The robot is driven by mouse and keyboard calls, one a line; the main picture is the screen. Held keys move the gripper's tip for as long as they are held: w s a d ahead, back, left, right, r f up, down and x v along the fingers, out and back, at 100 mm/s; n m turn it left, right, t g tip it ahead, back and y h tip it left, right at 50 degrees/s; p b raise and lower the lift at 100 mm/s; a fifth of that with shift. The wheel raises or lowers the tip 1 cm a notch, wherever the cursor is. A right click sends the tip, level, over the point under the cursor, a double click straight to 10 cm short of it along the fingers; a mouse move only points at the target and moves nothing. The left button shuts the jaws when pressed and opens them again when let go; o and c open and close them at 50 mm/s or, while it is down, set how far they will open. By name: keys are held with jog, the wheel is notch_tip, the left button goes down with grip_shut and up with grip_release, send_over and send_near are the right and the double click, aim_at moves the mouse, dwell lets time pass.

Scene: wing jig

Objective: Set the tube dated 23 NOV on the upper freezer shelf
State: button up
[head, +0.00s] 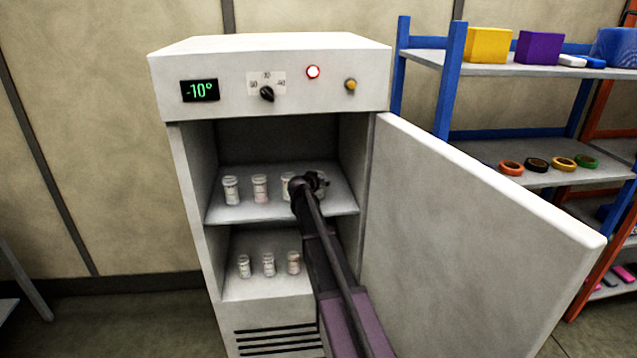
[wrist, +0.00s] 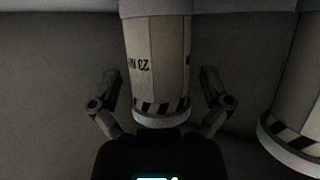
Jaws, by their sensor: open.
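The tube dated 23 NOV (wrist: 157,45) fills the middle of the wrist view, its black print upside down and a striped band near its lower end. My gripper (wrist: 160,88) is open, one finger on each side of the tube, with visible gaps. In the head view my gripper (head: 308,184) is at the upper freezer shelf (head: 240,212), at its right part. It partly hides tubes there, and I cannot tell which is the dated one. A thing like a second tube (wrist: 302,105) stands at the right edge of the wrist view.
Other tubes stand on the upper shelf (head: 231,190), and several on the lower shelf (head: 268,265). The freezer door (head: 470,240) is open to the right of my arm. The display (head: 200,90) reads -10°. A blue rack (head: 450,80) stands behind the door.

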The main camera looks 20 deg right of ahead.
jog(key=shift+r, duration=0.1)
jog(key=shift+r, duration=0.15)
jog(key=p+v, duration=0.5)
jog(key=v, duration=0.7)
dwell(0.6)
jog(key=s+a+f+n+g+y, duration=0.3)
jog(key=s+a, duration=0.3)
jog(key=s, duration=0.5)
jog(key=s+a+f+n+g+y, duration=0.2)
jog(key=s+a, duration=0.4)
jog(key=s, duration=0.5)
jog(key=s+a+f+n+g+y, duration=0.3)
jog(key=s+a+f+g+y, duration=0.1)
jog(key=s, duration=0.7)
jog(key=a+f+g, duration=0.1)
jog(key=a+f, duration=0.1)
jog(key=a, duration=0.1)
jog(key=shift+s+f+n, duration=0.15)
jog(key=shift+f+n, duration=0.15)
jog(key=shift+f, duration=0.05)
jog(key=shift+a+r, duration=0.1)
jog(key=shift+r, duration=0.05)
